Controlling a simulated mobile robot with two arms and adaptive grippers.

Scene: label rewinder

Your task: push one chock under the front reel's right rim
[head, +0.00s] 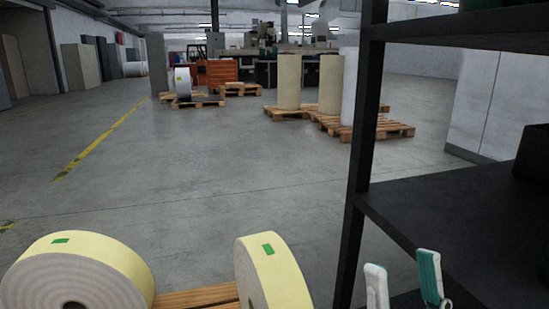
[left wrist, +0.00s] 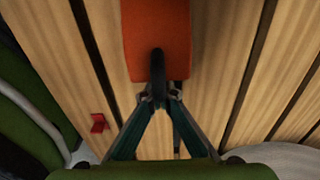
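An orange chock (left wrist: 157,38) with a black handle (left wrist: 158,68) shows at the top middle of the left wrist view, over wooden slats. My left gripper (left wrist: 159,97) has its fingertips drawn together on the handle's near end. My left gripper and the chock do not show in the head view. Two pale yellow reels with green labels, a left reel (head: 85,270) and a right reel (head: 271,272), stand at the bottom of the head view; their lower rims are cut off. My right gripper (head: 404,281) is open and empty at the bottom right.
A wooden pallet (head: 200,297) shows between the reels. A small red piece (left wrist: 98,123) lies on the slats. A pale rounded surface (left wrist: 288,158) is at lower right. A dark shelf rack (head: 455,205) stands close by my right gripper. Open floor (head: 210,170) lies beyond.

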